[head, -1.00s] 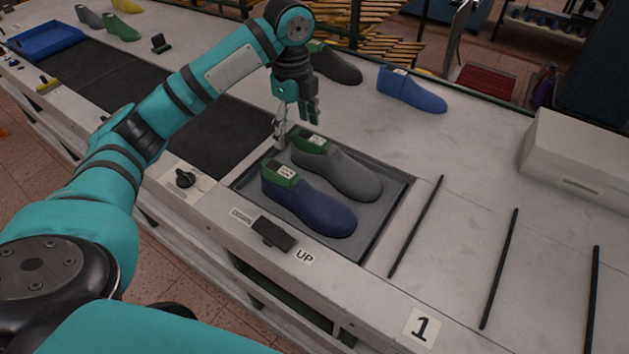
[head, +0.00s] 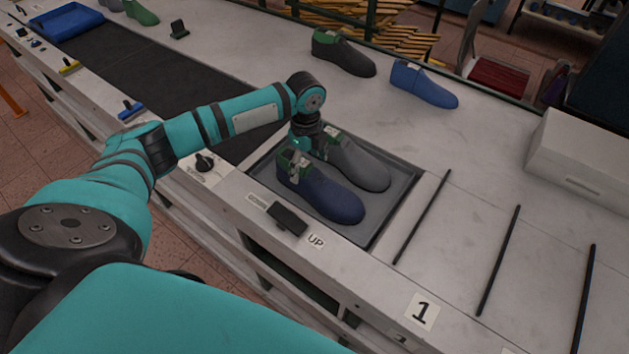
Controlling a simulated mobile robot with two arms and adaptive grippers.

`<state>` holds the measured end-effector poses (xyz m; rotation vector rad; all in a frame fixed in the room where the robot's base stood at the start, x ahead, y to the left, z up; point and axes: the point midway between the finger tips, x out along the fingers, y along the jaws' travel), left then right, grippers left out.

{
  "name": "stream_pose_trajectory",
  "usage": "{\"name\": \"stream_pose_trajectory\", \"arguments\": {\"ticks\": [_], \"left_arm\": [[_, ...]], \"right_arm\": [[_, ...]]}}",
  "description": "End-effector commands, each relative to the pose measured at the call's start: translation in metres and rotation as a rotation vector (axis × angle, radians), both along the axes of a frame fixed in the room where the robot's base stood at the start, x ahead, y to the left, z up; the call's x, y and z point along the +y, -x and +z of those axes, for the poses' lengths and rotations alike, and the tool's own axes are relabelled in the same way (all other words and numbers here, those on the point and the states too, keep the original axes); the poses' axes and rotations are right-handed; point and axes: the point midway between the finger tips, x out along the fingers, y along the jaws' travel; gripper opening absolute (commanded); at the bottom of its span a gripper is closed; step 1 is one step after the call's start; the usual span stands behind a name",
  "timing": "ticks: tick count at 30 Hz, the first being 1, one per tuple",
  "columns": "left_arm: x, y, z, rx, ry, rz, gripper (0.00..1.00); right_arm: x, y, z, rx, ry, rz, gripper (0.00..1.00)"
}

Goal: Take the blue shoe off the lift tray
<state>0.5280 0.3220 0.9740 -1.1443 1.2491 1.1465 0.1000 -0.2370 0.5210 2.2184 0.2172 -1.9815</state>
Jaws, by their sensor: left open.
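The blue shoe (head: 330,197), dark navy with a green top, lies on the lift tray (head: 391,222) on its near side. A grey shoe (head: 358,165) with a green top lies beside it on the far side of the tray. My left gripper (head: 298,160) is open and points down at the green heel end of the blue shoe. The gripper covers part of that heel, and I cannot tell whether the fingers touch it. My right gripper is not in view.
A lever (head: 287,218) beside an UP label and a knob (head: 204,162) sit on the bench's front edge. A brighter blue shoe (head: 424,84) and a dark grey shoe (head: 343,53) stand at the back. Black rods (head: 499,260) and a white box (head: 580,160) are to the right.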

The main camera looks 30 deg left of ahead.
Motion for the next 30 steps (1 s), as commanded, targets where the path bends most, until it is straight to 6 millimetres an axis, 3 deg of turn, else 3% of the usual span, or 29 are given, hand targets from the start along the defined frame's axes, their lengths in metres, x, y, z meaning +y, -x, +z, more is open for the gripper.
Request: {"name": "stream_pose_trajectory", "arguments": {"ticks": [6, 13, 30], "left_arm": [[0.000, 0.000, -0.023, -0.001, 0.001, -0.001, 0.80], [0.001, 0.000, -0.025, -0.002, 0.000, -0.001, 0.80], [0.001, 0.000, -0.024, -0.002, 0.000, 0.000, 0.07]], "right_arm": [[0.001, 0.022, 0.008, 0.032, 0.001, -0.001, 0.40], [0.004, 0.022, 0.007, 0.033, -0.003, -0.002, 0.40], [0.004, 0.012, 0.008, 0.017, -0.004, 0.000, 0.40]]}}
